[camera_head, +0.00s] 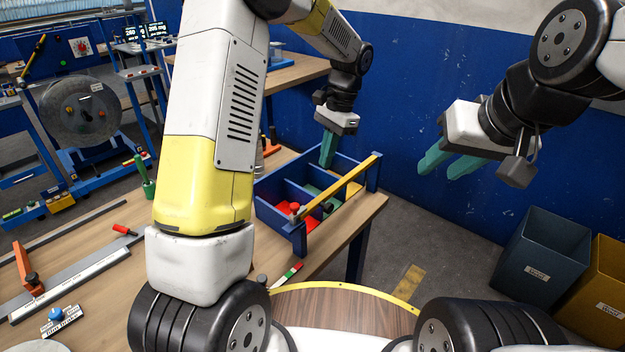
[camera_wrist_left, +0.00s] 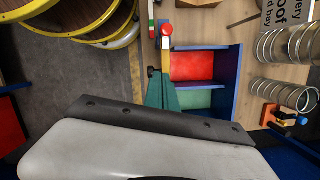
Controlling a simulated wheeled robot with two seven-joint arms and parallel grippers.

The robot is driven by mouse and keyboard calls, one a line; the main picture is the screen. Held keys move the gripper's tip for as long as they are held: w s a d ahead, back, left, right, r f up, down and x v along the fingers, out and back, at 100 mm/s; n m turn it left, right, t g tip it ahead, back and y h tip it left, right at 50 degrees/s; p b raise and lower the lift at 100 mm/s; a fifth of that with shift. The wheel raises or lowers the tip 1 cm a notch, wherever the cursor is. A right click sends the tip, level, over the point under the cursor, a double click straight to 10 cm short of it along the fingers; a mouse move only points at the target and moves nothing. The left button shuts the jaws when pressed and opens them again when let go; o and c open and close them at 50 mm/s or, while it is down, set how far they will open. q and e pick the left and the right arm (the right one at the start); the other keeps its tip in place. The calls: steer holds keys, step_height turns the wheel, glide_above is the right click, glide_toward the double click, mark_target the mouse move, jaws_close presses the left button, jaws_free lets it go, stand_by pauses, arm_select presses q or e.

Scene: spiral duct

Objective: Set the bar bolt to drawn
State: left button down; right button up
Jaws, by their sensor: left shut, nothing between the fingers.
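I cannot tell for certain which part is the bar bolt. The head view shows a blue compartment box (camera_head: 296,237) at the table edge, with a yellow bar (camera_head: 345,187) along its right side and a red knob (camera_head: 295,207) at its near end. My left gripper (camera_head: 328,150) is shut and empty, pointing down at the box's far end. In the left wrist view its teal fingers (camera_wrist_left: 162,93) overlap the box (camera_wrist_left: 237,65) beside the bar's line; contact is unclear. My right gripper (camera_head: 450,164) is open and empty, in the air at the right, away from the table.
Blue bin (camera_head: 540,262) and yellow bin (camera_head: 603,285) stand on the floor at right. An orange bar with a dark knob (camera_head: 27,268) and a blue-knobbed labelled plate (camera_head: 60,320) lie on the table at left. My left arm hides much of the table.

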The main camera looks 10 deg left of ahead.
mark_target(295, 208)
arm_select(q)
steer(key=s+a+f, duration=0.1)
steer(key=f, duration=0.2)
steer(key=s+a+f, duration=0.1)
steer(key=f, duration=0.2)
steer(key=s+a+f, duration=0.1)
steer(key=f, duration=0.2)
steer(key=shift+s+a+f, duration=0.15)
steer(key=shift+a+f, duration=0.15)
steer(key=shift+a, duration=0.1)
steer(key=shift+s+a, duration=0.5)
steer(key=shift+a, duration=0.05)
steer(key=shift+s+a, duration=0.6)
steer(key=shift+s, duration=0.3)
steer(key=shift+s+a, duration=0.55)
steer(key=shift+s, duration=0.3)
